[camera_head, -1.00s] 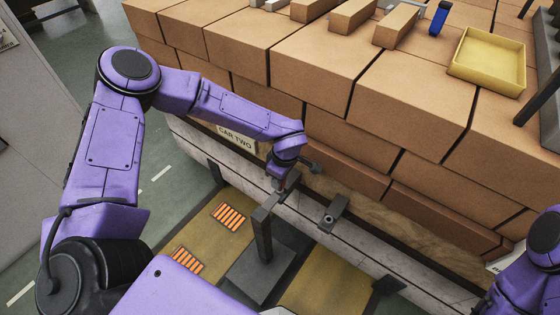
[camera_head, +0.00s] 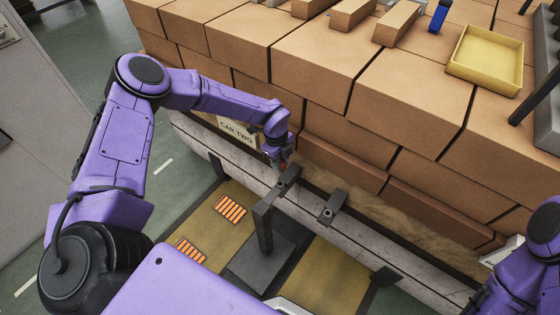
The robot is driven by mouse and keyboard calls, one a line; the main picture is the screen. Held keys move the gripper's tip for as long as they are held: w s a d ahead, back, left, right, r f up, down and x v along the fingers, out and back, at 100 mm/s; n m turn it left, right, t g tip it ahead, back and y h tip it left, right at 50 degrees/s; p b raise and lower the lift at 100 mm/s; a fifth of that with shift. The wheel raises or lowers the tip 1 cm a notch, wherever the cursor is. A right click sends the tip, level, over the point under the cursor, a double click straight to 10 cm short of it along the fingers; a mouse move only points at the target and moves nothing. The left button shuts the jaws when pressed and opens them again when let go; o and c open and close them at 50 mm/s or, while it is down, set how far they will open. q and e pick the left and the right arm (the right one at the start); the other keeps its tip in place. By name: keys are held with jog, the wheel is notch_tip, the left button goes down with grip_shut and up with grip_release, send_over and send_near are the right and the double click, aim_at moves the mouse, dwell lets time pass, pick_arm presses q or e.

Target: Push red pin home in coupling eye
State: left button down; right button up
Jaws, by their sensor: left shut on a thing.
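My left gripper (camera_head: 279,162) is at the end of the purple arm, beside the pale ledge of the wagon. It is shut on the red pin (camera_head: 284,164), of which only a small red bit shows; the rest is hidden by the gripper. Just below it in the picture is a dark bar end (camera_head: 288,180) on top of a dark post (camera_head: 264,228). A second dark bracket with a round hole (camera_head: 331,208) stands on the ledge to the right. I cannot tell whether the pin is inside an eye. My right gripper is out of view.
A wall of large tan bricks (camera_head: 330,60) rises behind the ledge, with a "CAR TWO" sign (camera_head: 236,131) at its left. A yellow tray (camera_head: 486,60) and a blue item (camera_head: 439,16) sit on top. My right arm is at the lower right edge.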

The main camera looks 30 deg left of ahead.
pick_arm(q)
jog(key=shift+n, duration=0.4)
jog(key=shift+a+f, duration=0.1)
notch_tip(320, 180, down, 6)
jog(key=b, duration=0.5)
jog(key=shift+b, duration=0.3)
jog(key=shift+r, duration=0.2)
jog(key=shift+f+b, duration=0.1)
jog(key=shift+b, duration=0.2)
dwell(0.3)
